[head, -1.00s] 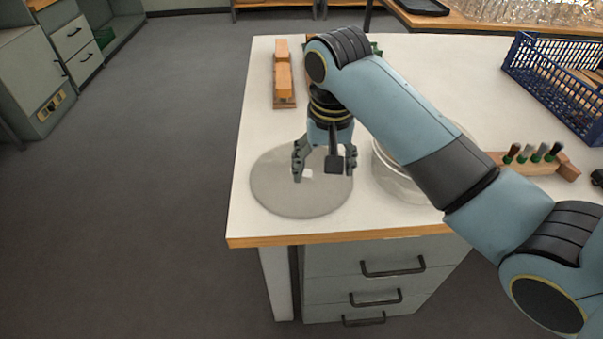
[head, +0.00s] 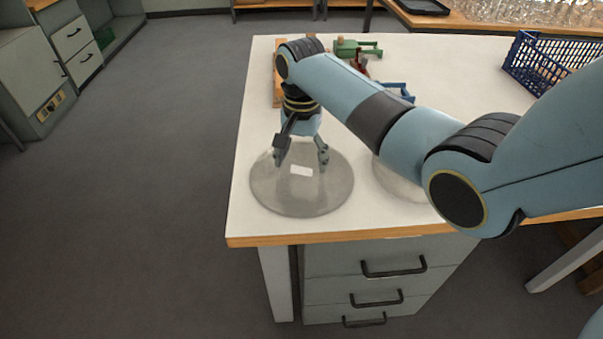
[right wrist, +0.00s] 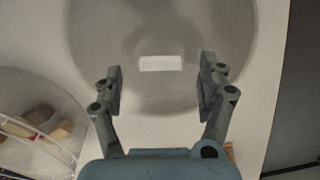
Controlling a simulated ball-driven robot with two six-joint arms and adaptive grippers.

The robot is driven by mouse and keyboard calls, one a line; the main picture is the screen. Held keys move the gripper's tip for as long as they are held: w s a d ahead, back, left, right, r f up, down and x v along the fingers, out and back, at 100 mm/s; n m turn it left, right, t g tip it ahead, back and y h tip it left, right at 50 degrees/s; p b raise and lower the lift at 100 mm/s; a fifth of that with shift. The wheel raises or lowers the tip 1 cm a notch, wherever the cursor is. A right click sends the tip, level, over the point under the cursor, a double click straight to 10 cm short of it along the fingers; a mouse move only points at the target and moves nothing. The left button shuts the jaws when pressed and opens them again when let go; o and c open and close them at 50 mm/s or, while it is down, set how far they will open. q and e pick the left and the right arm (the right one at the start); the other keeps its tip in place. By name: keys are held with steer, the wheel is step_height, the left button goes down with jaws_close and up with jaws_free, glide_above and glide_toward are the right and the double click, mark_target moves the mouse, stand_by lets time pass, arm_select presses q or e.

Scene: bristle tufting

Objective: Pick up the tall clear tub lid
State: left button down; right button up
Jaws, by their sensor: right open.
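The clear tub lid (head: 305,196) is a large, round, see-through disc lying flat on the white table near its left front corner. A small white label (head: 301,171) is on it, and the label also shows in the right wrist view (right wrist: 160,63). My right gripper (head: 301,164) is open and empty over the back part of the lid. In the right wrist view its fingers (right wrist: 160,88) stand wide apart on either side of the label. I cannot tell whether the fingertips touch the lid. My left gripper is not in view.
A clear tub (head: 392,181) stands right of the lid, mostly hidden by my right arm; its contents show in the wrist view (right wrist: 38,125). A wooden block (head: 278,88), a green tool (head: 357,48) and a blue crate (head: 548,72) are on the table. The table's front edge is close.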

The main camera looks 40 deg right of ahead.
step_height(320, 180, down, 2)
steer(key=shift+f, duration=0.1)
steer(key=shift+c, duration=0.3)
steer(key=c, duration=1)
